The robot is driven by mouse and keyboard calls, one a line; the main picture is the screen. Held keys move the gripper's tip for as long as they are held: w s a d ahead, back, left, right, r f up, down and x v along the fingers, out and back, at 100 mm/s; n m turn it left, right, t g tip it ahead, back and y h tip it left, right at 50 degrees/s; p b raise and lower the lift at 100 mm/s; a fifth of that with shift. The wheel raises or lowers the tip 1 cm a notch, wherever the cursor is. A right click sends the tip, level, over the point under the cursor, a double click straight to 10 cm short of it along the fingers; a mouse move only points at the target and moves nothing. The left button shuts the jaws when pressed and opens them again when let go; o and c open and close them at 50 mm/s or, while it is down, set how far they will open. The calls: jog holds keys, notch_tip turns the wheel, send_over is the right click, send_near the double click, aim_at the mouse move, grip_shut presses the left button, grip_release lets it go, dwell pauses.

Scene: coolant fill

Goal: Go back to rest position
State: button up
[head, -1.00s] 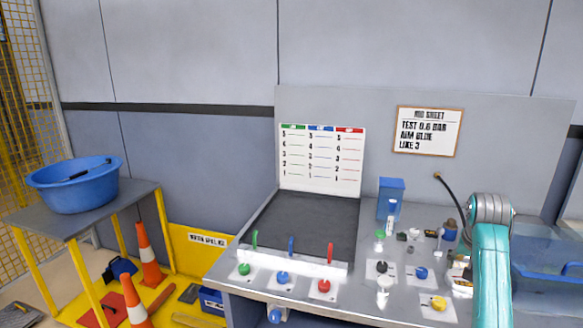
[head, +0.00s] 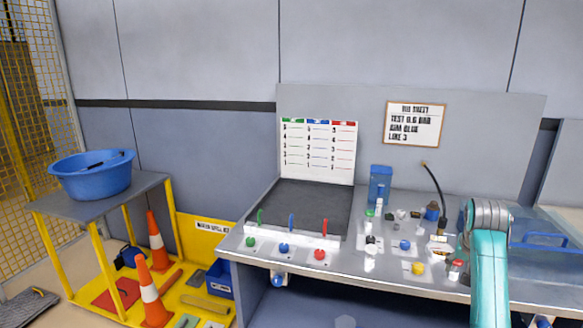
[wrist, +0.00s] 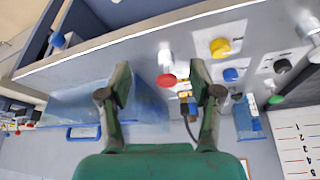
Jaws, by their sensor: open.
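My gripper (wrist: 160,88) shows in the wrist view with its two dark green fingers spread apart and nothing between them. Past the fingers lies the metal bench, with a red knob (wrist: 166,80) near the right finger and a yellow knob (wrist: 220,47) farther right. In the head view my teal arm stands at the right, in front of the bench (head: 385,285); the gripper itself is hidden there.
The bench holds red, green and blue levers (head: 291,225), several coloured knobs, a blue box (head: 380,185) and a black hose (head: 436,180). A clear blue-handled bin (head: 545,238) is at right. A blue basin (head: 92,180) and traffic cones (head: 156,243) stand left.

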jog(key=s+a+f+n+t, duration=0.1)
jog(key=s+a+f, duration=0.15)
jog(key=f, duration=0.45)
jog(key=s+a+f+t, duration=0.1)
jog(key=s+a+f, duration=0.15)
jog(key=f, duration=0.45)
jog(key=s+a+f+n, duration=0.1)
jog(key=s+a+f, duration=0.15)
jog(key=f, duration=0.45)
jog(key=s+a+f+n+t, duration=0.1)
jog(key=s+a+f+t, duration=0.1)
jog(key=s+a+f, duration=0.4)
jog(key=s+a+f+n+t, duration=0.1)
jog(key=s+a+f, duration=0.35)
jog(key=s, duration=0.45)
jog(key=s+a+r+n+t+y, duration=0.1)
jog(key=s+a+t, duration=0.15)
jog(key=s, duration=0.75)
jog(key=s+a+r+t, duration=0.15)
jog(key=s+a, duration=0.25)
jog(key=s, duration=0.7)
jog(key=s+a+r+n+t+y, duration=0.1)
jog(key=s+a+r+t, duration=0.1)
jog(key=s+r, duration=1.3)
jog(key=shift+a+r+n+y, duration=0.3)
jog(key=shift+a+r+n, duration=0.1)
jog(key=shift+r, duration=0.25)
